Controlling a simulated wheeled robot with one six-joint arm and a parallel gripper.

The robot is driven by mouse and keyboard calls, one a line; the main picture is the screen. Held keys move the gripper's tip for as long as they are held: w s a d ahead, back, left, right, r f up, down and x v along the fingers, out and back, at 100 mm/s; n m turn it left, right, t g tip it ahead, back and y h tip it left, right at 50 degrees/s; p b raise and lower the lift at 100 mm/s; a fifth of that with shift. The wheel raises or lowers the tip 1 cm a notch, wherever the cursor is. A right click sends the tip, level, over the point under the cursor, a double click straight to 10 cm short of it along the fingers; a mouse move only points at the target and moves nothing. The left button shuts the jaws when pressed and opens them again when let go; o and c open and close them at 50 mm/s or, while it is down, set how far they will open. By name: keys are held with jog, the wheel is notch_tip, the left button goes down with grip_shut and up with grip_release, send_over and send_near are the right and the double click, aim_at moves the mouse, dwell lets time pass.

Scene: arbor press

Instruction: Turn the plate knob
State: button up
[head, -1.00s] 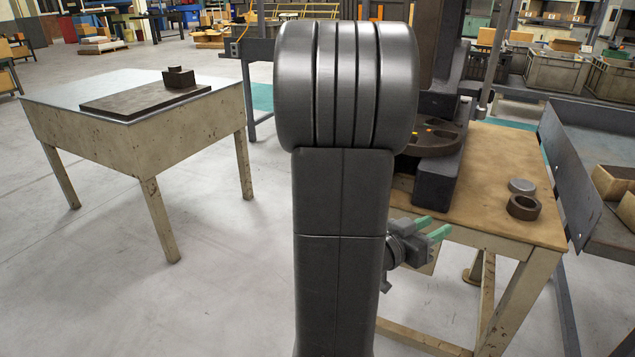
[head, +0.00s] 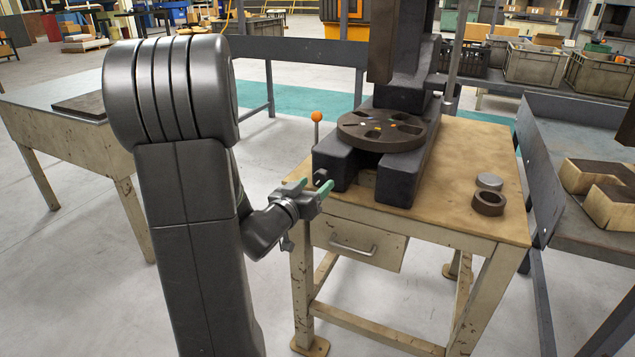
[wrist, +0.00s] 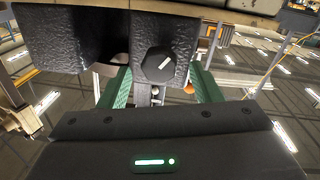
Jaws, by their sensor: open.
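The plate knob (head: 320,176) is a small dark knob on the front of the press base's left block. In the wrist view the knob (wrist: 156,66) is a dark faceted disc with a white pointer line, slanted towards the upper right. The round dark plate (head: 352,134) with slots lies on top of the base. My gripper (head: 314,184) is open, with green fingers, just in front of the knob. In the wrist view my gripper (wrist: 160,72) has one finger on each side of the knob. I cannot tell whether either finger touches it.
The press stands on a wooden-topped bench (head: 450,195) with a drawer (head: 357,247) below. An orange-balled lever (head: 317,117) rises behind the left block. A dark ring (head: 488,203) and a grey disc (head: 489,181) lie on the right. A metal cart (head: 560,190) is beside the bench.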

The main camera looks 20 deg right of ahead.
aim_at(323, 176)
jog(key=shift+x, duration=1.35)
jog(key=c, duration=1)
jog(key=shift+o, duration=0.2)
jog(key=shift+m+b, duration=0.3)
jog(key=shift+m, duration=0.1)
jog(key=m+b, duration=0.3)
jog(key=m, duration=0.1)
jog(key=m+b, duration=0.2)
jog(key=m, duration=0.3)
jog(key=shift+r+m+y+b, duration=0.1)
jog(key=shift+m+y+b, duration=0.3)
